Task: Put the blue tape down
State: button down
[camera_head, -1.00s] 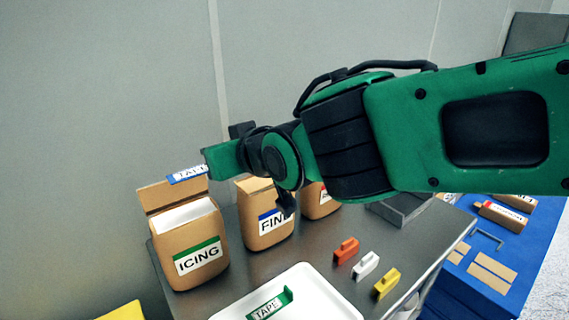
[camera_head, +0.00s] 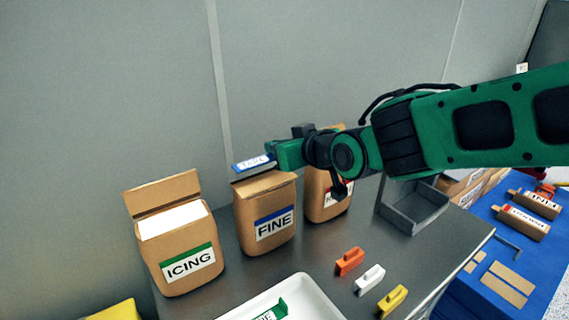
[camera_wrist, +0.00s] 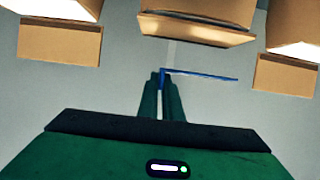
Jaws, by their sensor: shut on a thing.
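The blue tape (camera_head: 254,163) is a flat blue strip with a white label. My gripper (camera_head: 276,157) is shut on its right end and holds it just above the top of the FINE bag (camera_head: 265,222). I cannot tell whether the tape touches the bag. The FINE bag is brown with a blue-edged label, and its top flap looks folded over. In the wrist view the tape (camera_wrist: 205,76) sticks out sideways from my shut fingertips (camera_wrist: 161,76), close to the middle bag's flap (camera_wrist: 195,30).
The ICING bag (camera_head: 180,258) stands open at left. A third bag (camera_head: 322,203) stands right of FINE, partly behind my arm. A grey bin (camera_head: 413,207), orange, white and yellow clips (camera_head: 369,281), and a white tray (camera_head: 300,290) with green tape share the metal table.

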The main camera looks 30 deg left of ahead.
jog(key=shift+w+d+f, duration=0.25)
jog(key=shift+w+f, duration=0.35)
jog(key=shift+w, duration=0.2)
jog(key=shift+f, duration=1.9)
jog(key=shift+f, duration=0.1)
jog(key=c, duration=1.9)
grip_release()
jog(key=shift+c, duration=0.2)
jog(key=v, duration=1.2)
jog(key=shift+w, duration=0.1)
